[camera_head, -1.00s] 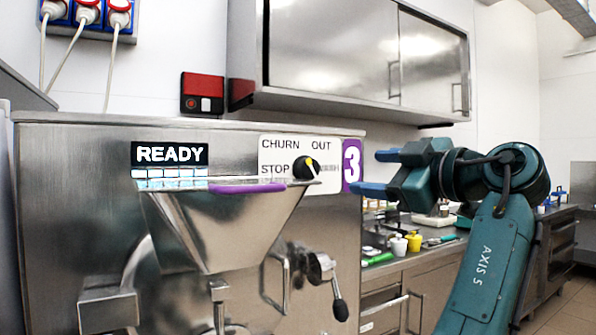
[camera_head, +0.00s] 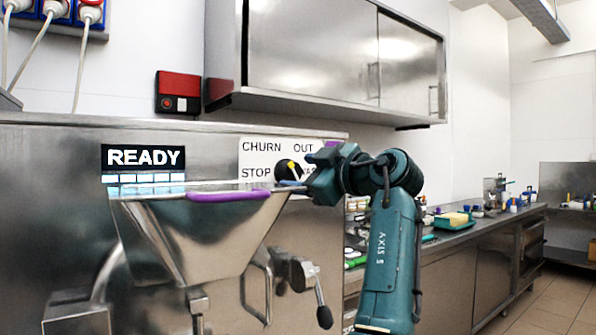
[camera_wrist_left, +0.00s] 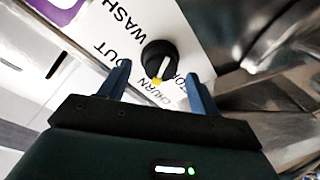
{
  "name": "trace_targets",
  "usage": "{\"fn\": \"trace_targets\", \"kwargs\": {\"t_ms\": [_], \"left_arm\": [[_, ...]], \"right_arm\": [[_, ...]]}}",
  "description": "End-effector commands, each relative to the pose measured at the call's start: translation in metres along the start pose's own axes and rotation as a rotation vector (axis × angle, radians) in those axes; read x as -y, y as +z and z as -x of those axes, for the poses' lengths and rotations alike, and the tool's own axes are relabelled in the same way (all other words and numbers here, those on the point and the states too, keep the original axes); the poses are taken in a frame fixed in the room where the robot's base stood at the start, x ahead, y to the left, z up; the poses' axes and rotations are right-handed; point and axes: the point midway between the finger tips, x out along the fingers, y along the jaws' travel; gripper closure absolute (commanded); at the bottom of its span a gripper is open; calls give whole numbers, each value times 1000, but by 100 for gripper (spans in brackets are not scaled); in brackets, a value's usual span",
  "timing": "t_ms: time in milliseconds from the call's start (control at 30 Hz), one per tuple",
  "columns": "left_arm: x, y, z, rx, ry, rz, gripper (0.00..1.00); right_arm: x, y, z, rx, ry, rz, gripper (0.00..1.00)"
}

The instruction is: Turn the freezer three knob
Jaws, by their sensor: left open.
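The freezer three knob (camera_head: 284,170) is black and round with a white line and a yellow tip. It sits on a white label plate (camera_head: 262,153) on the steel freezer front. In the left wrist view the knob (camera_wrist_left: 160,58) has its yellow tip towards the word CHURN. My left gripper (camera_head: 302,172) is open at the knob's right in the head view and partly covers the plate. In the left wrist view its blue fingers (camera_wrist_left: 156,76) stand on either side of the knob, with gaps. Contact with the knob does not show. My right gripper is not in view.
A steel hopper (camera_head: 195,235) with a purple rim edge projects below the knob. A lever with a black handle (camera_head: 322,305) hangs lower down. A wall cabinet (camera_head: 315,55) is above. A counter (camera_head: 480,228) with small items runs to the right.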

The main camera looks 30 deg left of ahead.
Motion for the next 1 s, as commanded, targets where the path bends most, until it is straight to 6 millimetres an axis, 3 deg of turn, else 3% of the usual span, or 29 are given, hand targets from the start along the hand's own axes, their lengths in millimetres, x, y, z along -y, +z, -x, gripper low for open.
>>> {"fn": "trace_targets", "kwargs": {"t_ms": [200,467,1000], "left_arm": [[0,-1,-16,-1,0,1,37],[0,0,-18,0,0,1,37],[0,0,-17,0,0,0,80]], "right_arm": [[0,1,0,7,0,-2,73],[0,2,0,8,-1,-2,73],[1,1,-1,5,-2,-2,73]]}}
